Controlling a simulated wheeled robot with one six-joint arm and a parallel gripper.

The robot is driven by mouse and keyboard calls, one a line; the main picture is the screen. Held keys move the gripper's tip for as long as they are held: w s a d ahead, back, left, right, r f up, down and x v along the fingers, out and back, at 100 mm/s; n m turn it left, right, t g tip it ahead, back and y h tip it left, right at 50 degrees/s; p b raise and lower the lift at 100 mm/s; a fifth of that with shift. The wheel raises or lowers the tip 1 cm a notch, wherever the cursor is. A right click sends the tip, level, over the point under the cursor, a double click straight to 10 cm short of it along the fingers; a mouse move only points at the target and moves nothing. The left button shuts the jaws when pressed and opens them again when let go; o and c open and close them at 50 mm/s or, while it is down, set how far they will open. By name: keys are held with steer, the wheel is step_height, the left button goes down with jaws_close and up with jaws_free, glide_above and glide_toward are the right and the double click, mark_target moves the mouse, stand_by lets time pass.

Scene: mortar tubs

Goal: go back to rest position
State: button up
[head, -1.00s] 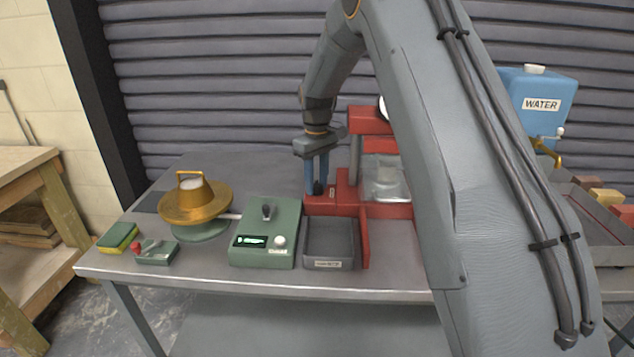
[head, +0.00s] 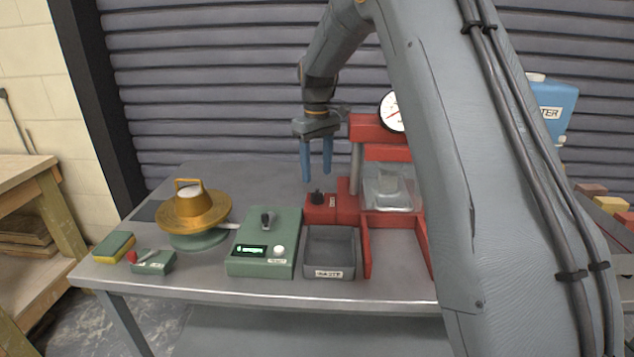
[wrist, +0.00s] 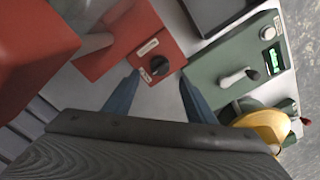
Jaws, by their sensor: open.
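My gripper (head: 316,172) is open and empty, its two blue fingers pointing down above the red press's control box (head: 322,205). The black knob (head: 317,197) on that box is just below the fingertips, apart from them. In the wrist view the fingers (wrist: 158,98) stand apart, with the knob (wrist: 160,65) beyond them. My arm covers part of the red press (head: 372,128) and its gauge (head: 392,110).
A green control unit (head: 250,268), a grey tray (head: 330,270) and a brass flow table (head: 193,215) stand on the bench. A sponge (head: 113,246) and small switch box (head: 154,262) are at left. A blue water tank (head: 560,105) is behind my arm.

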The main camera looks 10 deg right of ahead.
steer(key=shift+r, duration=0.35)
steer(key=shift+s+f, duration=0.1)
steer(key=shift+s, duration=0.25)
steer(key=s+f+m, duration=0.2)
steer(key=s+f, duration=0.1)
steer(key=s, duration=0.8)
steer(key=s+f+m, duration=0.1)
steer(key=s+f, duration=0.1)
steer(key=s, duration=1)
steer(key=s+f+m, duration=0.2)
steer(key=s+f, duration=0.1)
steer(key=s, duration=0.8)
steer(key=shift+s+a+f+m+t, duration=0.2)
steer(key=shift+a+f+m+t, duration=0.1)
steer(key=shift+a+f, duration=0.05)
